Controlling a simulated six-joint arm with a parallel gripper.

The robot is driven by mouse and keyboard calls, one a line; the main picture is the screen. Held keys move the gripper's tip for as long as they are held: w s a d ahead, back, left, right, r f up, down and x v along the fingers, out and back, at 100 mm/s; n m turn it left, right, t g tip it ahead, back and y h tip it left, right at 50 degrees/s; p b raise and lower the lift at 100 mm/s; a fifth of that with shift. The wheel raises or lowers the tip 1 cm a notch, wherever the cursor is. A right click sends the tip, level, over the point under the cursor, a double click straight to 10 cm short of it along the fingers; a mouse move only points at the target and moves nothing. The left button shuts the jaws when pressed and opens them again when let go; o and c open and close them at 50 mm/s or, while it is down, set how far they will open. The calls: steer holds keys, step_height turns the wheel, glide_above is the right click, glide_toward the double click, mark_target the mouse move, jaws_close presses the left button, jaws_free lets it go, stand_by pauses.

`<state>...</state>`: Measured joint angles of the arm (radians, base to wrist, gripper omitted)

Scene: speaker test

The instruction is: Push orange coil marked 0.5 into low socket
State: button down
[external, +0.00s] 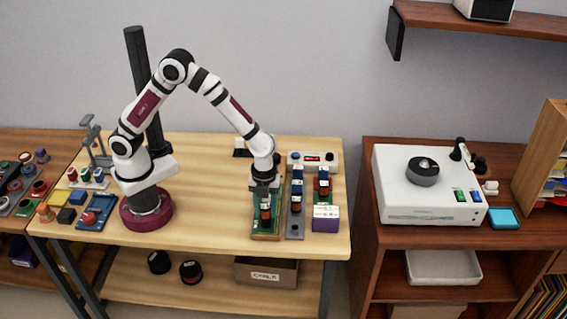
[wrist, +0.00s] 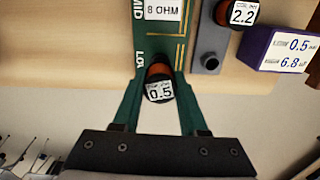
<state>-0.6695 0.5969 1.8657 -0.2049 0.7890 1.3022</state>
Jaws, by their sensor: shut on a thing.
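The orange coil (wrist: 158,71) has a black end with a white label reading 0.5. My gripper (wrist: 160,78) is shut on it, one finger on each side. In the external view my gripper (external: 265,196) points down over the left board, with the coil (external: 265,212) at its tip. The green board (wrist: 150,43) carries the labels MID, 8 OHM and a partly hidden one starting LO. The coil is at the board's LO end. The low socket is hidden beneath the coil and fingers, so I cannot tell how deep the coil sits.
A grey board (wrist: 208,62) lies just right of the green one. A coil marked 2.2 (wrist: 238,13) and a purple-and-white box (wrist: 280,52) reading 0.5 and 6.8 are close by. A tester box (external: 313,161) stands behind. Bare table lies left of the boards.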

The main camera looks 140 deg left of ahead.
steer(key=shift+f, duration=0.3)
steer(key=shift+f, duration=0.1)
steer(key=shift+f, duration=0.3)
steer(key=shift+f, duration=0.15)
stand_by(0.7)
steer(key=shift+c, duration=1.8)
jaws_free()
steer(key=shift+r, duration=3.8)
